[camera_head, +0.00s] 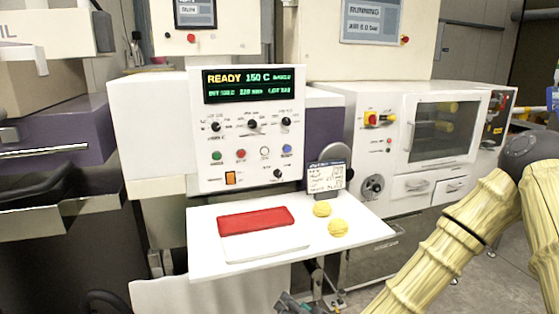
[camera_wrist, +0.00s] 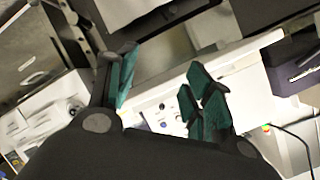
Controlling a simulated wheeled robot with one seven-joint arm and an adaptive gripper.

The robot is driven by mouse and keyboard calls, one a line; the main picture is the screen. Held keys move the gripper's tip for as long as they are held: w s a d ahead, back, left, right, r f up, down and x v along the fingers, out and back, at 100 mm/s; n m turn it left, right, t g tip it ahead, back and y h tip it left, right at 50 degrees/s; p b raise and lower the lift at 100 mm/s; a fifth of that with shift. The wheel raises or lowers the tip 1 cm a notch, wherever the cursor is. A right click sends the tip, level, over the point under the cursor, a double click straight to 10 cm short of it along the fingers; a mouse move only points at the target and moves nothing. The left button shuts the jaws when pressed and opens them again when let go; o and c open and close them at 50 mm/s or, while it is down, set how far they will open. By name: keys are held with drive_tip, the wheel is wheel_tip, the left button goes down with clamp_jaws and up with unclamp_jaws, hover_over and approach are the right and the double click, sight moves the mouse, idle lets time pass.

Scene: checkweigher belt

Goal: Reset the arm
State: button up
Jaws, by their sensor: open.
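My gripper (camera_wrist: 162,84) shows in the wrist view with its teal-padded fingers spread apart and nothing between them. In the head view only a small part of it seems to show at the bottom edge, below the white shelf; the rest is out of frame. My arm, in a yellow ribbed sleeve, comes down from the right side of the head view and leaves at the bottom. The wrist view is tilted, with the machine front behind the fingers.
The white shelf (camera_head: 215,262) juts out from the machine panel (camera_head: 232,145). On it are a red slab (camera_head: 255,221), a white slab (camera_head: 265,246), two yellow balls (camera_head: 321,209) (camera_head: 338,227) and a small display (camera_head: 326,177). A windowed cabinet (camera_head: 383,150) stands right.

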drive_tip(key=s+d+f+n+g+h, duration=0.1)
drive_tip(key=s+f+g, duration=0.1)
drive_tip(key=s+f, duration=0.3)
drive_tip(key=s+d+f+g, duration=0.2)
drive_tip(key=s+f, duration=0.2)
drive_tip(key=f, duration=0.4)
drive_tip(key=s+d+f+n+g+h, duration=0.1)
drive_tip(key=s+d+f+g, duration=0.2)
drive_tip(key=s+d+f, duration=0.2)
drive_tip(key=s+d+f+n+g+h, duration=0.1)
drive_tip(key=s+d+f, duration=0.4)
drive_tip(key=s, duration=0.7)
drive_tip(key=s+d+f+g+h, duration=0.2)
drive_tip(key=s+d+f+g, duration=0.2)
drive_tip(key=s+d+f, duration=0.2)
drive_tip(key=shift+s+n+g+h, duration=0.3)
drive_tip(key=shift+s+n, duration=0.1)
drive_tip(key=shift+s, duration=0.85)
drive_tip(key=shift+f, duration=0.1)
drive_tip(key=shift+c, duration=0.2)
